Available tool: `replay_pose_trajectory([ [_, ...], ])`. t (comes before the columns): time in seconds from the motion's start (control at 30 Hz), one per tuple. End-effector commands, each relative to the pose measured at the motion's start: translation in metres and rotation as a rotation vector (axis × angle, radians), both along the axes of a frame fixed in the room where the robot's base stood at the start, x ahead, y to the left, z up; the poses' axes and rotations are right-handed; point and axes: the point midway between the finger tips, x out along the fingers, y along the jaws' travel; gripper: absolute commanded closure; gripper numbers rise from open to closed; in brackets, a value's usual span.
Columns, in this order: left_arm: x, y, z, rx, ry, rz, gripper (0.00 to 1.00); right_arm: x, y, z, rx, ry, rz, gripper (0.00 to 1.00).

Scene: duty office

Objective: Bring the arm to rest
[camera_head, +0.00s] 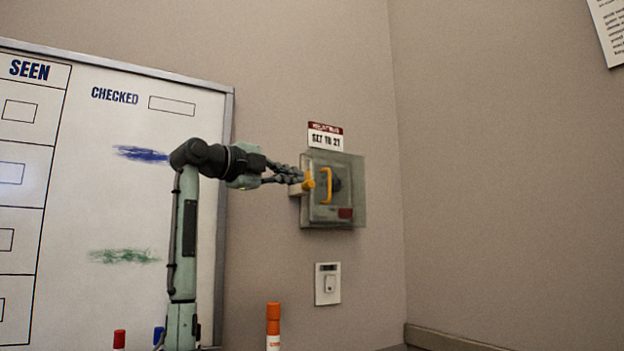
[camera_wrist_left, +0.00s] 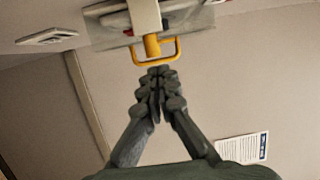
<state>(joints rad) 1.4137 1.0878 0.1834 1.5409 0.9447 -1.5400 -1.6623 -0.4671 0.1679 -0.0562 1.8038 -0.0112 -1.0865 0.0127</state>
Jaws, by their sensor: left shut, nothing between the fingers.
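My left gripper (camera_head: 298,178) reaches in from the left at the height of a wall box. Its fingers are shut with nothing between them, and they also show closed together in the left wrist view (camera_wrist_left: 158,78). The grey wall box (camera_head: 322,213) has a yellow knob (camera_head: 309,181) on its left side and a yellow loop handle (camera_head: 326,185). The fingertips are very close to the knob in the head view. In the wrist view they end just short of the yellow loop (camera_wrist_left: 164,61); I cannot tell whether they touch. My right gripper is out of view.
A whiteboard (camera_head: 105,190) hangs behind my left arm. A small sign (camera_head: 325,138) is above the box and a white switch plate (camera_head: 328,284) below it. An orange marker (camera_head: 273,325), a red one (camera_head: 119,340) and a blue one (camera_head: 158,336) stand low in front. The right wall is mostly bare.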

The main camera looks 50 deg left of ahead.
Motion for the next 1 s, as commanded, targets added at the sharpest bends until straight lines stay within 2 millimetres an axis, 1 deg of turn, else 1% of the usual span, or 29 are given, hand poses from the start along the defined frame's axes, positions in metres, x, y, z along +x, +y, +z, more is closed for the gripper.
replay_pose_trajectory([
  [0.13,-0.006,0.005,0.0,0.001,0.001,-0.001,1.0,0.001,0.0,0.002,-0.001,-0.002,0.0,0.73],
  [0.37,-0.005,0.004,-0.001,0.0,0.003,-0.001,1.0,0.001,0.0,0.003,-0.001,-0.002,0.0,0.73],
  [0.47,0.009,0.001,-0.012,-0.018,0.025,-0.002,1.0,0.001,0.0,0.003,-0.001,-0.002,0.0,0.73],
  [0.53,0.032,-0.005,-0.031,-0.046,0.058,-0.002,1.0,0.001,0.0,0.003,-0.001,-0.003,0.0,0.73],
  [0.57,0.045,-0.008,-0.042,-0.062,0.078,0.0,1.0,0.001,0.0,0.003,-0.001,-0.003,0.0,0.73],
  [0.6,0.063,-0.013,-0.06,-0.089,0.107,0.002,1.0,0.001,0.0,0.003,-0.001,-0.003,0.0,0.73],
  [0.67,0.092,-0.022,-0.093,-0.135,0.155,0.01,1.0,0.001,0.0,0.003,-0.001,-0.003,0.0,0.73],
  [0.7,0.111,-0.028,-0.117,-0.167,0.185,0.017,1.0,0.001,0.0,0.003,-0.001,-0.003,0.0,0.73],
  [0.77,0.137,-0.038,-0.155,-0.216,0.234,0.03,1.0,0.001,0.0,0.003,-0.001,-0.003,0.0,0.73],
  [0.8,0.152,-0.045,-0.181,-0.248,0.263,0.041,1.0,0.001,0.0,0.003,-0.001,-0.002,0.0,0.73],
  [0.87,0.171,-0.056,-0.221,-0.295,0.308,0.057,1.0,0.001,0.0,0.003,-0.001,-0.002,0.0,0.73],
  [0.9,0.182,-0.063,-0.249,-0.325,0.336,0.07,1.0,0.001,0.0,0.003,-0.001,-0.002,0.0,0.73],
  [0.97,0.196,-0.074,-0.292,-0.371,0.379,0.088,1.0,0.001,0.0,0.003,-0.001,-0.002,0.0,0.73],
  [1.0,0.204,-0.082,-0.321,-0.4,0.406,0.102,1.0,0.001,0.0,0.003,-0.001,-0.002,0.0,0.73],
])
